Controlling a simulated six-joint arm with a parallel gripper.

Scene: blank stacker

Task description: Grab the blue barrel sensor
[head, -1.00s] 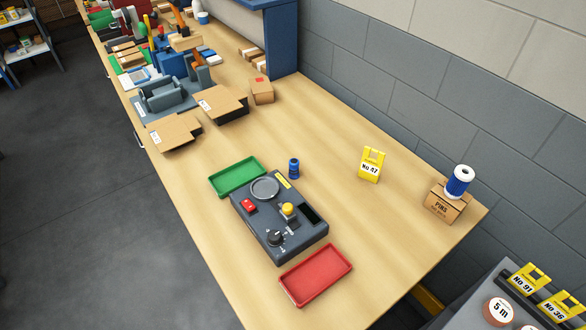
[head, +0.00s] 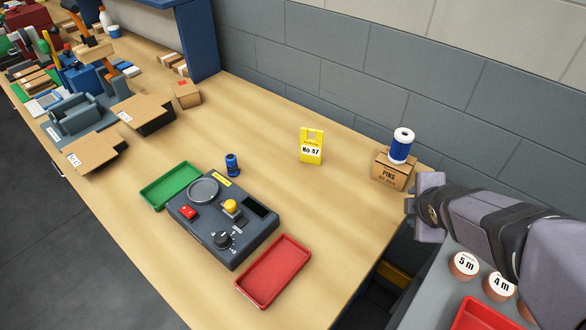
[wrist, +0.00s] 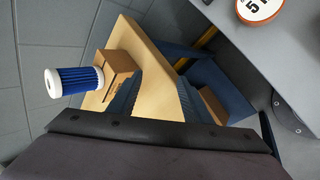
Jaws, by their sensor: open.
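A small blue barrel-shaped sensor (head: 232,164) stands upright on the wooden bench, just behind the dark grey control box (head: 225,222). My gripper (head: 411,204) is at the right in the head view, just off the bench's right end, well apart from the sensor. It is open, with nothing seen in it. In the wrist view the blue sensor is not seen; a dark edge of my gripper fills the bottom.
A blue, white-ended cylinder (head: 402,146) stands on the PINS carton (head: 391,171), near my gripper; both show in the wrist view. A yellow No 47 sign (head: 312,147) stands mid-bench. Green (head: 171,185) and red (head: 273,271) trays flank the control box.

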